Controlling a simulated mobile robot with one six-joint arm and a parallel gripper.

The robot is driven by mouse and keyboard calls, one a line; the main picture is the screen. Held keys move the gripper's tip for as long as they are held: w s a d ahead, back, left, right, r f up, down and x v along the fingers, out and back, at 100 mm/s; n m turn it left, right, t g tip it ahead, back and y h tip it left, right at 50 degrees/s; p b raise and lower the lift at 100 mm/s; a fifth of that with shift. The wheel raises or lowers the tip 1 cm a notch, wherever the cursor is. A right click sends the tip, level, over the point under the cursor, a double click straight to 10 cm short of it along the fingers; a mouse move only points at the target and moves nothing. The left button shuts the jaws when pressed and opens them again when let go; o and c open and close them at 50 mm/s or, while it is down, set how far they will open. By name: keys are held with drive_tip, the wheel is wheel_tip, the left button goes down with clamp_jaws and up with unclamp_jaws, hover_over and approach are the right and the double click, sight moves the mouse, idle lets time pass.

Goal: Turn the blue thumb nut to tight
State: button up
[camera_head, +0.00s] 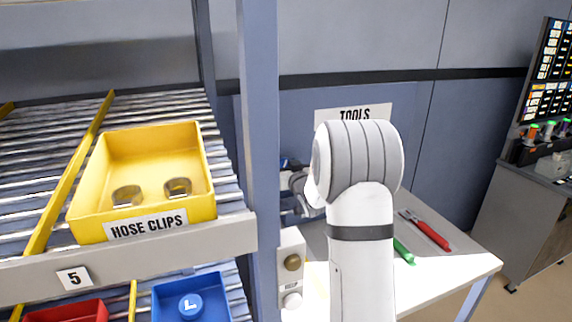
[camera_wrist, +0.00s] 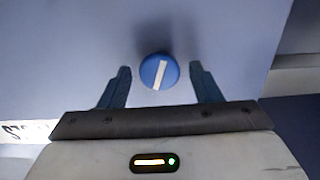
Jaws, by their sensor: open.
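The blue thumb nut (camera_wrist: 160,71) is a round knob with a white stripe across its face, on a blue-grey panel (camera_wrist: 80,45). The stripe is slightly tilted from upright in the wrist picture. My gripper (camera_wrist: 162,72) is open, with one finger on each side of the nut and a visible gap to both. The fingers do not appear to touch the nut. In the head view my arm covers most of that area, and only a small blue part shows beside my gripper (camera_head: 302,188); I cannot tell if it is the nut.
A rack at left holds a yellow hose clips bin (camera_head: 150,165), a blue bin (camera_head: 222,290) and a red bin (camera_head: 65,312). A blue-grey post (camera_head: 260,130) stands close left of my arm. Red-handled pliers (camera_head: 430,232) and a green-handled tool (camera_head: 403,251) lie on the white table (camera_head: 455,268).

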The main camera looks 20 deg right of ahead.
drive_tip(key=c, duration=1)
drive_tip(key=shift+o, duration=0.2)
drive_tip(key=shift+f, duration=0.1)
drive_tip(key=shift+f+n+b, duration=0.1)
drive_tip(key=shift+n+b, duration=0.2)
drive_tip(key=shift+b, duration=1.2)
drive_tip(key=shift+r, duration=0.25)
drive_tip(key=o, duration=1)
drive_tip(key=shift+c, duration=0.2)
